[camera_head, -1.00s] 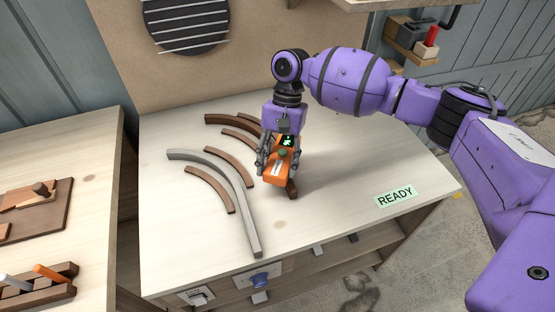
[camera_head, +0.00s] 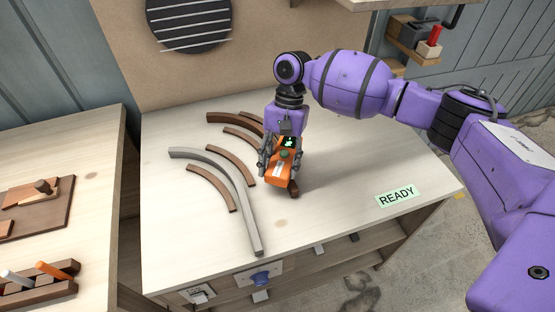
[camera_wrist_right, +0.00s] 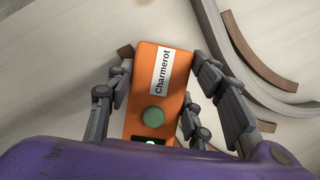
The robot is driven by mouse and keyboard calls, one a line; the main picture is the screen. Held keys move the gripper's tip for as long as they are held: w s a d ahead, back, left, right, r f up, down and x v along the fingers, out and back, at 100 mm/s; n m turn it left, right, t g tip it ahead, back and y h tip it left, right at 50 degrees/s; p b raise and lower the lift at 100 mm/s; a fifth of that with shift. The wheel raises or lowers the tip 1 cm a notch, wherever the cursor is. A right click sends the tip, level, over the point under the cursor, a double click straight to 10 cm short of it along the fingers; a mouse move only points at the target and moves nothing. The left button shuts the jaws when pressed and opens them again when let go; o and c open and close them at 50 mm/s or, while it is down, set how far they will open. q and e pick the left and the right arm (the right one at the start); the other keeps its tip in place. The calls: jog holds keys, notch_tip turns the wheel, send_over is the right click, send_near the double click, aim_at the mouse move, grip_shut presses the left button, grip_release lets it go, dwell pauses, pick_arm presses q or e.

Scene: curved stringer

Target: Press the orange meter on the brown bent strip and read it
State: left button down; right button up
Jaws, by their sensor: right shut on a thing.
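The orange meter (camera_head: 282,171) has a white label, a green button and a small dark screen with a green mark too small to read. My right gripper (camera_head: 280,163) is shut on the meter, with fingers along both sides. My left gripper is out of view.
Several other brown curved strips, one of them here (camera_head: 211,187), and a long grey curved strip (camera_head: 242,195) lie left of the gripper. A "READY" sign (camera_head: 396,196) lies at the right on the pale bench (camera_head: 340,225).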

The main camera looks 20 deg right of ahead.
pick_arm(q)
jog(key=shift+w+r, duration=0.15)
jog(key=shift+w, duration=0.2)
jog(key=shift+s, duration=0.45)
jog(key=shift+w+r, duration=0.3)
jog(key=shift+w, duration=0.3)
pick_arm(e)
jog(key=shift+f, duration=0.1)
dwell(0.4)
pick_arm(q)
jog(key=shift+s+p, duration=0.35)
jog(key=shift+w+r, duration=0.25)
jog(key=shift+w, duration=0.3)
pick_arm(e)
jog(key=shift+f, duration=0.1)
dwell(0.4)
jog(key=shift+s, duration=0.1)
